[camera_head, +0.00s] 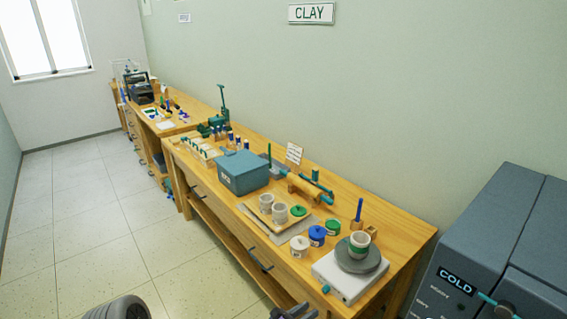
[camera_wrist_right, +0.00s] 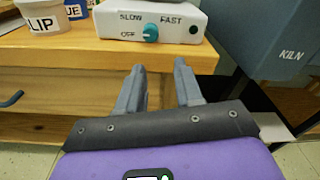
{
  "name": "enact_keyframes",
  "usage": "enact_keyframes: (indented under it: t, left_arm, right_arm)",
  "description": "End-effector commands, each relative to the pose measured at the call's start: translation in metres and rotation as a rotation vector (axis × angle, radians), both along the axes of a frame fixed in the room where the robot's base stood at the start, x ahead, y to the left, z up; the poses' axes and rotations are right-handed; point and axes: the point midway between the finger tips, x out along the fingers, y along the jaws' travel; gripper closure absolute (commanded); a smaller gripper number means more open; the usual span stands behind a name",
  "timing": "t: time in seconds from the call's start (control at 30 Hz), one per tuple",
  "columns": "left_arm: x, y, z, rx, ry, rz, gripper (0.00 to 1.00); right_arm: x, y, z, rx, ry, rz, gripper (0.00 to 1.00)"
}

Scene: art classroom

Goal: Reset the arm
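My right gripper (camera_head: 296,312) shows at the bottom edge of the head view, in front of the workbench (camera_head: 397,240). In the right wrist view the right gripper (camera_wrist_right: 159,66) has its two grey fingers apart with nothing between them. The fingers point at the bench's front edge, just below the white pottery wheel base (camera_wrist_right: 150,22). I do not see my left gripper; a grey rounded part at the lower left of the head view appears to be my left arm.
The wheel (camera_head: 342,278) carries a pot with a green band (camera_head: 359,246). Several lidded jars, including a blue one (camera_head: 317,236), stand beside it. A blue-grey box (camera_head: 243,172) sits further back. The kiln (camera_head: 490,240) is at the right. Open floor (camera_head: 90,260) lies at the left.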

Motion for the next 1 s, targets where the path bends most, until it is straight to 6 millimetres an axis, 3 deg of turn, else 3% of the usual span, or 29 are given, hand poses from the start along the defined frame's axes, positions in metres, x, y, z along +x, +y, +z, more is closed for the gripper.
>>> enact_keyframes:
  t: [0.17, 0.27, 0.37, 0.4, 0.47, 0.5, 0.6, 0.7, 0.83, 1.0]
  left_arm:
    - [0.0, 0.0, 0.0, 0.0, 0.0, 0.0, 0.65]
    - [0.0, 0.0, 0.0, 0.0, 0.0, 0.0, 0.65]
    - [0.0, 0.0, 0.0, 0.0, 0.0, 0.0, 0.65]
    - [0.0, 0.0, 0.0, 0.0, 0.0, 0.0, 0.65]
    - [0.0, 0.0, 0.0, 0.0, 0.0, 0.0, 0.65]
    - [0.0, 0.0, 0.0, 0.0, 0.0, 0.0, 0.65]
    - [0.0, 0.0, 0.0, 0.0, 0.0, 0.0, 0.65]
    - [0.0, 0.0, 0.0, 0.0, 0.0, 0.0, 0.65]
    - [0.0, 0.0, 0.0, 0.0, 0.0, 0.0, 0.65]
    - [0.0, 0.0, 0.0, 0.0, 0.0, 0.0, 0.65]
  right_arm:
    - [-0.049, -0.062, -0.069, 0.275, 0.129, -0.231, 0.65]
    - [-0.103, -0.088, -0.118, 0.518, 0.189, -0.446, 0.65]
    - [-0.169, -0.092, -0.158, 0.794, 0.2, -0.722, 0.65]
    - [-0.196, -0.087, -0.17, 0.915, 0.185, -0.856, 0.65]
    - [-0.233, -0.071, -0.182, 1.095, 0.133, -1.071, 0.65]
    - [-0.252, -0.058, -0.184, 1.205, 0.08, -1.215, 0.65]
    - [-0.282, -0.027, -0.178, 1.432, -0.112, -1.573, 0.65]
    - [-0.289, -0.007, -0.162, 1.58, -0.367, -1.888, 0.65]
    - [-0.288, -0.005, -0.142, 1.655, -0.697, -2.17, 0.65]
    - [-0.285, -0.013, -0.13, 1.665, -0.952, -2.322, 0.65]
